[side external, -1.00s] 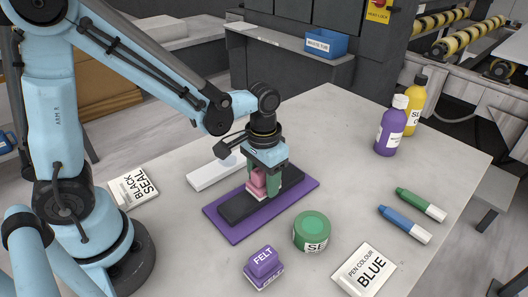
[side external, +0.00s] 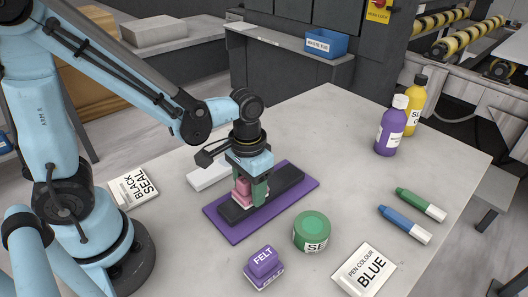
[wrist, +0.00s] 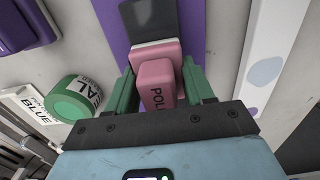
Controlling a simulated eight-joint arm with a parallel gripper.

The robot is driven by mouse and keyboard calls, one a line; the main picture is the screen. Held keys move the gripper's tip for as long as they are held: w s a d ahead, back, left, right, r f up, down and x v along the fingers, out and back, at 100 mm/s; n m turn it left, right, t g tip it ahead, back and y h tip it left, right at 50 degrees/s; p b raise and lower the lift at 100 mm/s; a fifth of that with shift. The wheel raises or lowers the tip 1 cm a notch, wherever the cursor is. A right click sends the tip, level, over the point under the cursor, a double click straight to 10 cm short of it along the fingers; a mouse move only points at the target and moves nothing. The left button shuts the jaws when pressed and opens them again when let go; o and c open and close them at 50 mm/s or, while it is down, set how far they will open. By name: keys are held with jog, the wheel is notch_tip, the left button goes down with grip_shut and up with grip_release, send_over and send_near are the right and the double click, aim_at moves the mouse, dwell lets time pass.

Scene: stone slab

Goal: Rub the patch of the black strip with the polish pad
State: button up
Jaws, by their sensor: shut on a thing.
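The black strip (side external: 283,184) lies along a purple mat (side external: 235,235) on the slab. It also shows at the top of the wrist view (wrist: 148,22). My gripper (side external: 250,192) is over the left part of the strip, shut on the pink polish pad (side external: 242,188). In the wrist view the pad (wrist: 156,72) sits between the green fingers, its label partly readable as "POL". The pad's pale underside appears to rest on the strip; exact contact is hard to tell. I cannot make out a patch on the visible part of the strip.
A white strip (side external: 207,176) lies behind the mat; the wrist view shows bluish spots on it. A purple felt block (side external: 264,265), green tin (side external: 312,232), and blue (side external: 404,224) and green pens (side external: 421,204) lie in front and right. Bottles (side external: 391,130) stand at the back right.

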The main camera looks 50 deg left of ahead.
jog(key=shift+w+r, duration=0.1)
jog(key=shift+r, duration=2.8)
jog(key=shift+r, duration=1.5)
jog(key=shift+w, duration=0.1)
